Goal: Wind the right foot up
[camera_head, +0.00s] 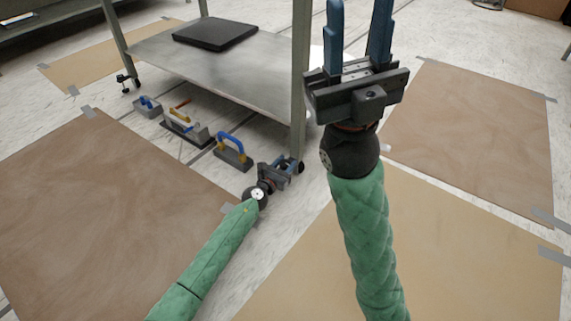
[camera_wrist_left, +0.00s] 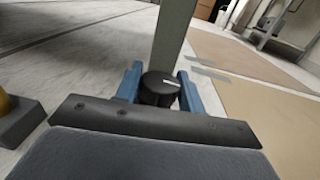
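The workbench's front right leg (camera_head: 300,80) comes down to its foot, partly hidden by my left gripper (camera_head: 285,170). In the left wrist view the foot's round black knob (camera_wrist_left: 160,89), with a white mark on top, stands at the base of the grey-green leg (camera_wrist_left: 172,40). My left gripper's blue fingers (camera_wrist_left: 160,92) lie on both sides of the knob and appear to touch it, with no clear gap. My right gripper (camera_head: 358,30) is raised in front of the camera, its two blue fingers apart, with nothing between them.
Blue-and-yellow-handled tools (camera_head: 232,150) sit on the floor left of my left gripper. The bench's lower shelf (camera_head: 220,70) carries a dark flat pad (camera_head: 216,33). Another foot (camera_head: 124,84) stands at the left leg. Taped brown sheets (camera_head: 480,130) cover much of the floor.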

